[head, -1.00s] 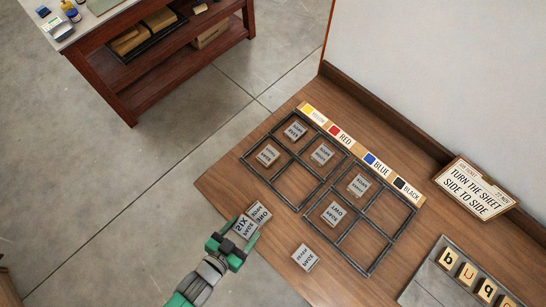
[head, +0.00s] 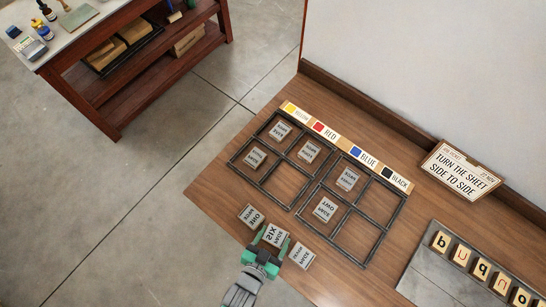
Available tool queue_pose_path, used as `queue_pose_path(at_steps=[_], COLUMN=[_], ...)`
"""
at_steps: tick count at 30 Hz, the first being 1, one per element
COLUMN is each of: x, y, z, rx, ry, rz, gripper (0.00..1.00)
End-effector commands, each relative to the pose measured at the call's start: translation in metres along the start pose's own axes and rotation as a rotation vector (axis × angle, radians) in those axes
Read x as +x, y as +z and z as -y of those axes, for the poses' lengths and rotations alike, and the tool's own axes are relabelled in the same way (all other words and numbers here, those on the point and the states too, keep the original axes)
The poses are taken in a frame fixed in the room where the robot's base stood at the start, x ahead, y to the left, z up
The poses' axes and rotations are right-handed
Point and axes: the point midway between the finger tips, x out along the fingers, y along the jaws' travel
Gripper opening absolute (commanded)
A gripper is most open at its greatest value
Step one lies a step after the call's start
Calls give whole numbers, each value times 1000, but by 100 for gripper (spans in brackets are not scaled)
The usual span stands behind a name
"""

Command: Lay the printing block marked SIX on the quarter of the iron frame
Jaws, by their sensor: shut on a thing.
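The grey printing block that appears to read SIX (head: 275,234) is between the fingers of my gripper (head: 272,240), which is shut on it near the front edge of the wooden table. Whether it is clear of the wood is hard to tell. The left iron frame (head: 263,186) has blocks in its top, left and right quarters; its bottom quarter is bare. The right iron frame (head: 333,241) has blocks in its top and left quarters; its right and bottom quarters are bare. My gripper is in front of both frames, outside them.
A block that seems to read ONE (head: 251,215) lies left of my gripper, another loose block (head: 301,256) close on its right. A colour strip (head: 336,141) runs behind the frames. A sign (head: 461,170) and a slab with letter tiles (head: 440,265) are at the right.

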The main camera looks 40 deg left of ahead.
Motion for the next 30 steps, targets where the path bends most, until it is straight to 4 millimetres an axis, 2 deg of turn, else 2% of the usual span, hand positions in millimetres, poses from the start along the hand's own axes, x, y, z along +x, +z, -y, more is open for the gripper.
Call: queue_pose_path(at_steps=[4, 5, 6, 16, 20, 27, 30], x=[1, 1, 1, -3, -29, -89, -106], y=[3, 3, 2, -2, 0, 0, 0], z=[0, 0, 0, 0, 0, 0, 0], rx=[0, 0, 0, 0, 0, 0, 0], ry=[0, 0, 0, 0, 0, -1, 0], rz=[0, 0, 0, 1, 5, 4, 2], gripper=[39, 65, 72, 72, 72, 72, 72])
